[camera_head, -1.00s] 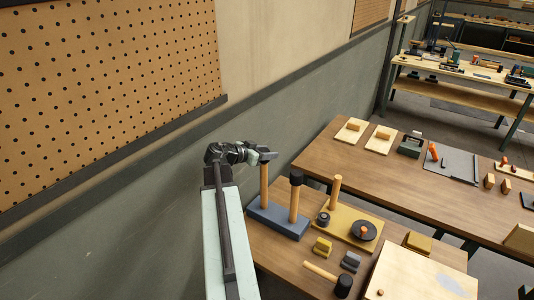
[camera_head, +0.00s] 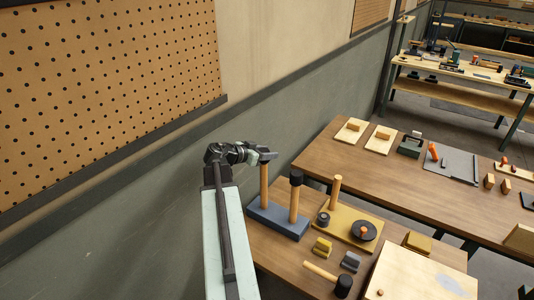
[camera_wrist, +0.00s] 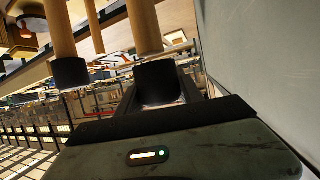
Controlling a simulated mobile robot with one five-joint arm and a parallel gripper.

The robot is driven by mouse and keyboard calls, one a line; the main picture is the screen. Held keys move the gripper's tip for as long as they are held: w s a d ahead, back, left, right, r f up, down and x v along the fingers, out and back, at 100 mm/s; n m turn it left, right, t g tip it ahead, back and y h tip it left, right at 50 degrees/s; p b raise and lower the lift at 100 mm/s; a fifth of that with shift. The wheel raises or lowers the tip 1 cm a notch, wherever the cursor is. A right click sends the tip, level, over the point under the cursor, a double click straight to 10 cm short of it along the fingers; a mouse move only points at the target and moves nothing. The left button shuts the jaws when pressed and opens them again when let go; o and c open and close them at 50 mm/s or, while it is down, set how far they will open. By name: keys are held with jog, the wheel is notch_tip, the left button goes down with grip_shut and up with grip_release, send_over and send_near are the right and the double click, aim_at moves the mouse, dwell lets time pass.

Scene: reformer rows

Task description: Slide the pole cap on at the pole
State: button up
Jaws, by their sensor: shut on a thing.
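My gripper (camera_head: 266,155) is at the top of the left wooden pole (camera_head: 264,182) on a blue base (camera_head: 262,217). In the wrist view, which looks upside down, my gripper (camera_wrist: 160,92) is shut on a black pole cap (camera_wrist: 158,80). In the head view the fingers hide this cap. The right pole (camera_head: 294,206) on the same base wears a black cap (camera_head: 296,177), also visible in the wrist view (camera_wrist: 70,72).
A yellow board (camera_head: 349,232) with a bare peg (camera_head: 335,192) and a black disc (camera_head: 363,231) stands to the right. A mallet (camera_head: 343,285), small blocks (camera_head: 322,246) and a pale board (camera_head: 420,278) lie in front. A wall is close behind my arm.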

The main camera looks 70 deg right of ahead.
jog(key=shift+f, duration=0.15)
jog(key=shift+f+b, duration=0.35)
jog(key=shift+b, duration=0.15)
jog(key=shift+f+b, duration=1.55)
jog(key=o, duration=1.4)
jog(key=shift+o, duration=0.2)
jog(key=p+v, duration=0.3)
jog(key=v, duration=0.5)
jog(key=shift+d, duration=0.15)
